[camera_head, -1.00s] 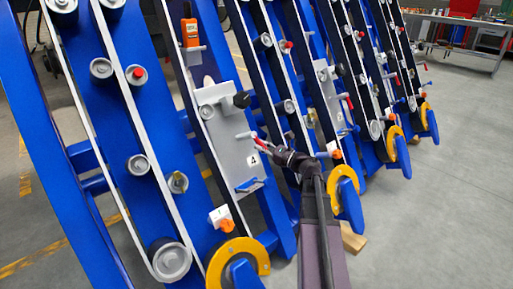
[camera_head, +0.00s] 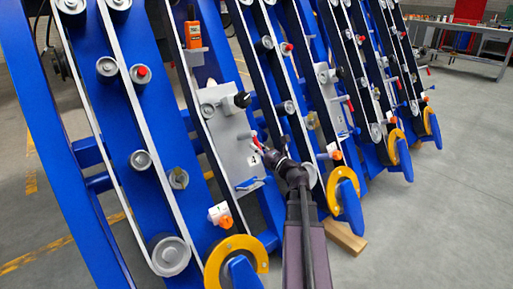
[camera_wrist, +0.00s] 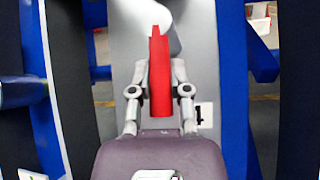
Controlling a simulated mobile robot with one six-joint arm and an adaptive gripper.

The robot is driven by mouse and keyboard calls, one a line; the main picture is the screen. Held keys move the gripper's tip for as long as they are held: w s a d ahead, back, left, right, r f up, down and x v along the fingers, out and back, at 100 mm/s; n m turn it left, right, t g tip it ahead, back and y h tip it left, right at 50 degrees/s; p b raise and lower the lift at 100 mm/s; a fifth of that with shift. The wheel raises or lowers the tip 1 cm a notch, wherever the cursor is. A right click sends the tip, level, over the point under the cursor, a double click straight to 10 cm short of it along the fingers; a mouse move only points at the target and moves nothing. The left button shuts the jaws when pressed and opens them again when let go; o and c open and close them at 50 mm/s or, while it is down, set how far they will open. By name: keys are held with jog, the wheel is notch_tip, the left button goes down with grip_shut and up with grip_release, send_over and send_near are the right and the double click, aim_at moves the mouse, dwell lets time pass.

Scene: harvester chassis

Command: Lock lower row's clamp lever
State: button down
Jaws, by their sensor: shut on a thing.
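The red clamp lever (camera_head: 257,142) sits on the lower part of a grey plate (camera_head: 222,130) marked 4, on a slanted blue row. My gripper (camera_head: 266,153) reaches it from the lower right. In the wrist view the red lever (camera_wrist: 160,95) stands upright in the picture, between the two fingers of my gripper (camera_wrist: 160,78). The fingers are shut on it from both sides. The lever's pivot end is hidden in the wrist view. A black knob (camera_head: 242,99) is higher on the same plate.
An orange device (camera_head: 193,34) is above the plate. A blue handle (camera_head: 249,184) is below the lever. A wooden block (camera_head: 345,238) lies on the floor. Open floor is at right.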

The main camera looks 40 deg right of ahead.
jog(key=shift+s+a, duration=0.1)
jog(key=shift+a, duration=0.15)
jog(key=c, duration=0.6)
grip_release()
jog(key=shift+f, duration=0.1)
jog(key=shift+o, duration=0.2)
jog(key=shift+d, duration=0.15)
jog(key=shift+d, duration=0.1)
